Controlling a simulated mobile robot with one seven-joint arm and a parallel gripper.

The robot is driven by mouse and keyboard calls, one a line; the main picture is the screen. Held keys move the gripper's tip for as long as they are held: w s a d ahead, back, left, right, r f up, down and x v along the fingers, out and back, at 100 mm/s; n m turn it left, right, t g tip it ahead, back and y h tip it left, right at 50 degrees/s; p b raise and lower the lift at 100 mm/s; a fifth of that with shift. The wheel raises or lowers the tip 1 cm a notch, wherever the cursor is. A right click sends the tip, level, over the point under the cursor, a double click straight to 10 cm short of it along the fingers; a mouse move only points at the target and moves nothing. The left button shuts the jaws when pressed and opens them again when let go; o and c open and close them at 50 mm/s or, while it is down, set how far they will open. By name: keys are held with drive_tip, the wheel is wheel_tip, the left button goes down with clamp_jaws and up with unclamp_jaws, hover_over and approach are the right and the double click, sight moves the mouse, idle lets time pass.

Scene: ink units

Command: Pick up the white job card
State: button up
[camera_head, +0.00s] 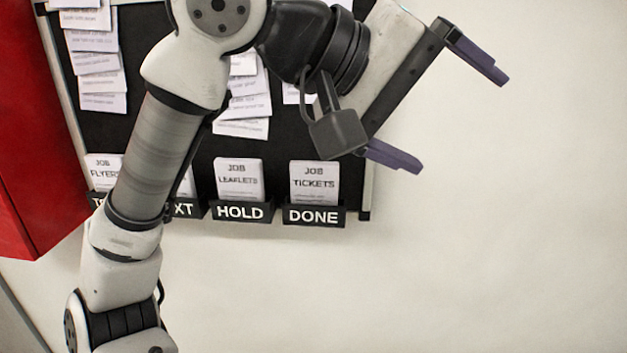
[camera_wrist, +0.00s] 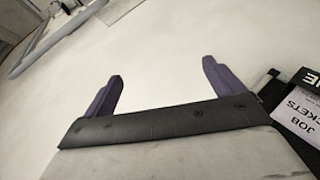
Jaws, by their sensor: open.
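Several white job cards stand in small black labelled pockets along the bottom of a black wall board. The JOB TICKETS card (camera_head: 314,178) is in the DONE pocket (camera_head: 314,216), and the JOB LEAFLETS card (camera_head: 239,177) is in the HOLD pocket (camera_head: 239,213). The JOB FLYERS card (camera_head: 103,170) is at the left, its pocket partly behind my arm. My gripper (camera_head: 436,112) is open and empty, right of the board and above the DONE pocket's level. In the wrist view, my gripper's fingers (camera_wrist: 164,85) face bare wall, with the JOB TICKETS card (camera_wrist: 296,118) at the right edge.
White slips (camera_head: 99,62) hang in columns on the black board (camera_head: 190,60). A red cabinet-like object (camera_head: 40,150) stands at the left. The pale wall (camera_head: 500,230) right of and below the board is clear. My arm hides part of the board and the pocket ending in "XT".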

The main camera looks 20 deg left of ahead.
drive_tip(key=w+a+f+y, duration=0.2)
drive_tip(key=w+a+y, duration=0.2)
drive_tip(key=a+y, duration=0.3)
drive_tip(key=g+y+p, duration=0.1)
drive_tip(key=y, duration=0.4)
approach(315, 176)
drive_tip(key=w+f, duration=0.4)
drive_tip(key=shift+w+a+p, duration=0.15)
drive_tip(key=shift+a+p, duration=0.25)
drive_tip(key=shift+s+p+x, duration=0.15)
drive_tip(key=shift+p+x, duration=0.25)
drive_tip(key=shift+x, duration=1.1)
drive_tip(key=shift+s+p+x, duration=0.15)
drive_tip(key=shift+p+x, duration=0.25)
drive_tip(key=shift+x, duration=1.1)
drive_tip(key=shift+a+f, duration=0.15)
drive_tip(key=shift+c, duration=0.4)
drive_tip(key=c, duration=1)
